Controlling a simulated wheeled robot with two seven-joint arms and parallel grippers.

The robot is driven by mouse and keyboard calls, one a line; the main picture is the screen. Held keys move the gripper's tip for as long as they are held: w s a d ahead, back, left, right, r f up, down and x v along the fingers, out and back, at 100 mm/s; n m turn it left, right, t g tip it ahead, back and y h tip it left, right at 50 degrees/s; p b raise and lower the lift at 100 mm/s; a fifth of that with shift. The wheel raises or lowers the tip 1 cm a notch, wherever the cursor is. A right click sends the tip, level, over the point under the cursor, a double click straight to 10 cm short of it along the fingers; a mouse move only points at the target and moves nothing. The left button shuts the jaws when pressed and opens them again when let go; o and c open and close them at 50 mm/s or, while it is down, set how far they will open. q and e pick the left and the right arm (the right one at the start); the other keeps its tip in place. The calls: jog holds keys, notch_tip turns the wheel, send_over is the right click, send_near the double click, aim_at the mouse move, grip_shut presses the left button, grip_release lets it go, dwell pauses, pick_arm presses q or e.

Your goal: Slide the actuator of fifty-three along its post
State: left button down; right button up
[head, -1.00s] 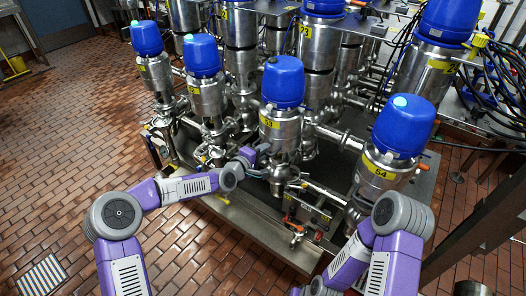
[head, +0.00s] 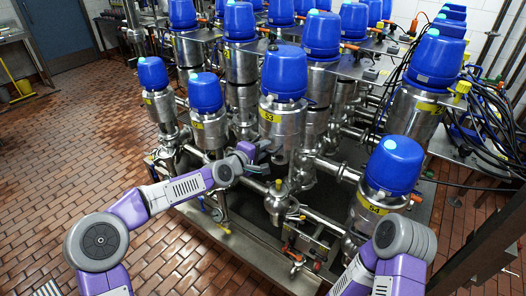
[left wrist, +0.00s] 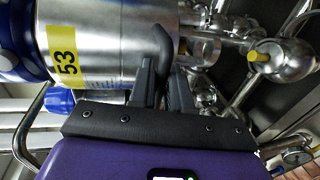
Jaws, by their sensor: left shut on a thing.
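The actuator of fifty-three (head: 283,120) is a steel cylinder with a blue cap and a yellow label 53. It stands higher than its front-row neighbours, with its lower end above the valve body (head: 279,205), which shows a yellow tip. In the left wrist view the actuator (left wrist: 105,40) lies sideways and fills the upper left. My left gripper (head: 262,150) is at its lower left side. In the left wrist view the gripper (left wrist: 163,75) is shut on a dark curved handle (left wrist: 163,42) beside the steel wall. My right gripper is out of view.
Actuator 54 (head: 385,185) stands at the front right, close to my right arm. Two smaller blue-capped actuators (head: 208,115) (head: 158,95) stand to the left. More valves and cables crowd behind. Steel pipes (head: 325,220) cross below. The tiled floor (head: 70,150) at left is clear.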

pick_arm(q)
jog(key=shift+r, duration=0.5)
jog(key=c, duration=1.3)
grip_release()
jog(key=shift+w, duration=0.1)
jog(key=shift+f, duration=0.1)
jog(key=shift+v, duration=3.85)
jog(key=shift+f, duration=0.2)
